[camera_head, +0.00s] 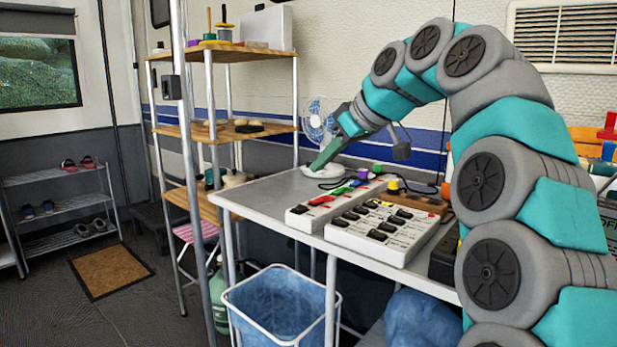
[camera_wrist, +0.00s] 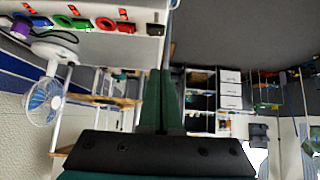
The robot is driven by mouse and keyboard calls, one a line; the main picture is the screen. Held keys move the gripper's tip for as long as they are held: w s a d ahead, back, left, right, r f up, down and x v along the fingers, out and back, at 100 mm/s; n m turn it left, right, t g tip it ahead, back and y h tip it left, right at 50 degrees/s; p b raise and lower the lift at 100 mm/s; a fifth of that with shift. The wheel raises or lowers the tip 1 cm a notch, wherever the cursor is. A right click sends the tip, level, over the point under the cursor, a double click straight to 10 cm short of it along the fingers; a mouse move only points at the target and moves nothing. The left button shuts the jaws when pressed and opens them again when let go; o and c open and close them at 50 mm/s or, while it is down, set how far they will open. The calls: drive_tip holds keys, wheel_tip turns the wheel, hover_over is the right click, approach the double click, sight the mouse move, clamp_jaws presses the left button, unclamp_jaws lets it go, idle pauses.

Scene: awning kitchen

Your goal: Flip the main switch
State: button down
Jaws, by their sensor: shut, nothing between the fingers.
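A white switch box (camera_head: 304,219) lies on the grey table (camera_head: 268,193), with a red switch (camera_head: 322,200) towards its front end and green and other coloured switches behind it. A second, larger white box (camera_head: 398,247) with rows of black switches lies to its right. I cannot tell from labels which switch is the main one. In the wrist view, coloured rocker switches, including a red one (camera_wrist: 106,24), show at the top left. My gripper (camera_head: 316,168) is shut and empty, above the table's back part beyond the boxes; its green fingers also show in the wrist view (camera_wrist: 160,75), apart from the switches.
A small blue-bladed fan (camera_head: 318,120) stands at the table's back, close to my gripper. Small coloured knobs (camera_head: 393,186) and dark cables lie behind the boxes. A wooden shelf rack (camera_head: 270,130) stands to the left, and a blue basket (camera_head: 280,305) below. The table's left part is bare.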

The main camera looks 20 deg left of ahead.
drive_tip(key=shift+v, duration=1.25)
drive_tip(key=shift+w+d+r+t+b, duration=0.1)
drive_tip(key=shift+w+r+t+b, duration=0.1)
drive_tip(key=shift+w+t+b, duration=0.2)
drive_tip(key=shift+s, duration=0.25)
drive_tip(key=b, duration=0.3)
hover_over(307, 213)
drive_tip(key=f, duration=0.8)
drive_tip(key=shift+s+f, duration=0.1)
drive_tip(key=shift+s, duration=0.1)
drive_tip(key=shift+w+f+b, duration=0.2)
drive_tip(key=shift+f+b, duration=0.75)
drive_tip(key=shift+f, duration=0.5)
